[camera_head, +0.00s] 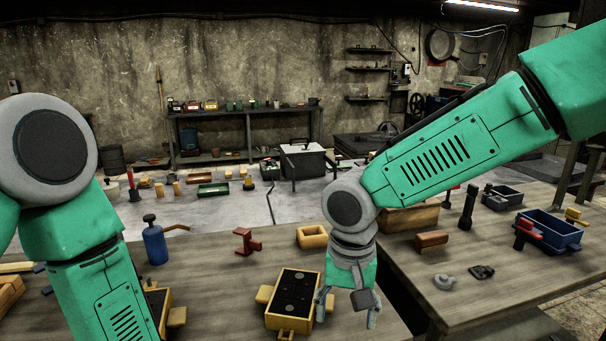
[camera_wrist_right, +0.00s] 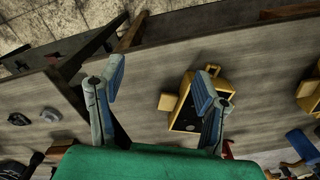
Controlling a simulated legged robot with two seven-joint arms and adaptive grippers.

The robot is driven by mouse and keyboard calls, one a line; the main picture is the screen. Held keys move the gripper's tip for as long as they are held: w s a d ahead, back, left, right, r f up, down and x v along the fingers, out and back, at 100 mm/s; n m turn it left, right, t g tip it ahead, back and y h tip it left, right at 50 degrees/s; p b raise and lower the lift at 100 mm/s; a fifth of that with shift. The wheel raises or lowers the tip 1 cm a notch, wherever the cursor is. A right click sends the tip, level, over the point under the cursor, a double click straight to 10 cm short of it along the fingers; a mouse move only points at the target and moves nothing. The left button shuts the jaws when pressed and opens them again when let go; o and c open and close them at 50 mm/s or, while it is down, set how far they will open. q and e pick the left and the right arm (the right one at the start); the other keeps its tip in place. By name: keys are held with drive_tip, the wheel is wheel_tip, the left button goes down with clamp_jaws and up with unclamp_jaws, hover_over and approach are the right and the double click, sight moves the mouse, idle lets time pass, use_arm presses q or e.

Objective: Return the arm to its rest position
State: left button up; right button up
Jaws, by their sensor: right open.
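My right arm (camera_head: 450,150) reaches in from the upper right in the head view. Its gripper (camera_head: 348,304) points down over the table, just right of a yellow moulding box filled with dark sand (camera_head: 292,298). In the right wrist view the gripper (camera_wrist_right: 158,95) has its blue-grey fingers spread wide with nothing between them. The same yellow box shows behind the right finger (camera_wrist_right: 190,105) in that view. My left arm (camera_head: 95,270) comes down at the left of the head view, and its gripper is out of the picture.
The wooden table (camera_head: 215,270) also holds a blue bottle (camera_head: 154,240), a red tool (camera_head: 246,241) and a yellow frame (camera_head: 312,237). A second table at right carries a blue bin (camera_head: 548,231), a wooden block (camera_head: 431,240) and small metal parts. A dark gap separates the tables.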

drive_tip(key=s+d+f+n+g+y, duration=0.1)
drive_tip(key=s+d+f, duration=0.1)
drive_tip(key=s+f, duration=0.6)
drive_tip(key=s+d+f+n+g+y, duration=0.15)
drive_tip(key=s+f, duration=0.35)
drive_tip(key=f, duration=0.6)
use_arm(q)
drive_tip(key=s+a+f+y+b, duration=0.1)
drive_tip(key=s+a+f, duration=0.2)
drive_tip(key=s+a, duration=0.2)
drive_tip(key=s+a+f+t+y+b, duration=0.1)
drive_tip(key=s+a+f, duration=0.2)
drive_tip(key=s+a, duration=0.3)
drive_tip(key=shift+a+f+n+b, duration=0.2)
drive_tip(key=shift+a+n+b, duration=0.15)
drive_tip(key=shift+a, duration=0.7)
use_arm(e)
drive_tip(key=s+d+f+t+h, duration=0.1)
drive_tip(key=s+d+f, duration=0.4)
drive_tip(key=s+d, duration=0.2)
drive_tip(key=s+d+f+t+h, duration=0.1)
drive_tip(key=s+d+f, duration=0.4)
drive_tip(key=d, duration=0.5)
drive_tip(key=shift+s+d+t, duration=0.25)
drive_tip(key=shift+s+t, duration=0.3)
drive_tip(key=shift+s, duration=0.45)
